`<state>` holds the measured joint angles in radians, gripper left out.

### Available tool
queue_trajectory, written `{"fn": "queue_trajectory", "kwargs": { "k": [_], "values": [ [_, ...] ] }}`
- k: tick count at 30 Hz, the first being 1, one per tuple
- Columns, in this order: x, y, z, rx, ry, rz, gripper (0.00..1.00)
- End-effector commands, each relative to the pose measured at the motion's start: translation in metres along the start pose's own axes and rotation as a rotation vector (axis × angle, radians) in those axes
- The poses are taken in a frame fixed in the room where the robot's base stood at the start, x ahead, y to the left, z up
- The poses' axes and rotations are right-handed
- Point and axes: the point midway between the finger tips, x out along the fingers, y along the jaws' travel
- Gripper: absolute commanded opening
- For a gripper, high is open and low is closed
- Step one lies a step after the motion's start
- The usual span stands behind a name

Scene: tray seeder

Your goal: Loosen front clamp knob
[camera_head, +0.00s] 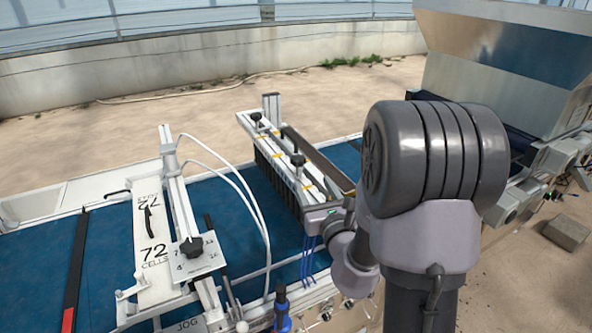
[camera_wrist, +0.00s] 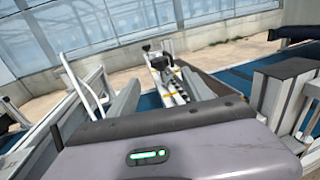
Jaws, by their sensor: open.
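A white seeding bar (camera_head: 272,147) with a row of dark nozzles spans the blue belt. Two black clamp knobs stand on it, a nearer one (camera_head: 297,160) and a farther one (camera_head: 256,118). A third black knob (camera_head: 190,247) sits on a plate by the 72-cells guide. I cannot tell for certain which is the front clamp knob. In the wrist view, my gripper (camera_wrist: 160,95) is open, its grey fingers apart on either side of the bar. A dark knob (camera_wrist: 161,63) shows beyond the fingers, with no visible contact. My arm hides the bar's near right end in the head view.
The blue belt (camera_head: 110,245) runs below the bar. White hoses (camera_head: 240,180) arch beside the 72-cells guide (camera_head: 150,225) on the left. A metal hopper (camera_head: 510,60) stands at the right. Sandy floor and a low wall (camera_head: 200,75) lie behind.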

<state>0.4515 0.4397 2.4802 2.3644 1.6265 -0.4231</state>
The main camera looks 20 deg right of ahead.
Motion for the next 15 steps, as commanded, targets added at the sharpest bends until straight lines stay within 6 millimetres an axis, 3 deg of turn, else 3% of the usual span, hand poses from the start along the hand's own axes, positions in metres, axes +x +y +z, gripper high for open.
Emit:
{"fn": "queue_trajectory", "kwargs": {
  "k": [3, 9, 15],
  "values": [
    [0.039, 0.001, -0.001, -0.001, 0.000, 0.005, 0.59],
    [0.097, 0.002, -0.001, -0.001, 0.001, 0.005, 0.59],
    [0.131, 0.002, 0.000, 0.000, 0.002, 0.004, 0.59]
  ]
}}
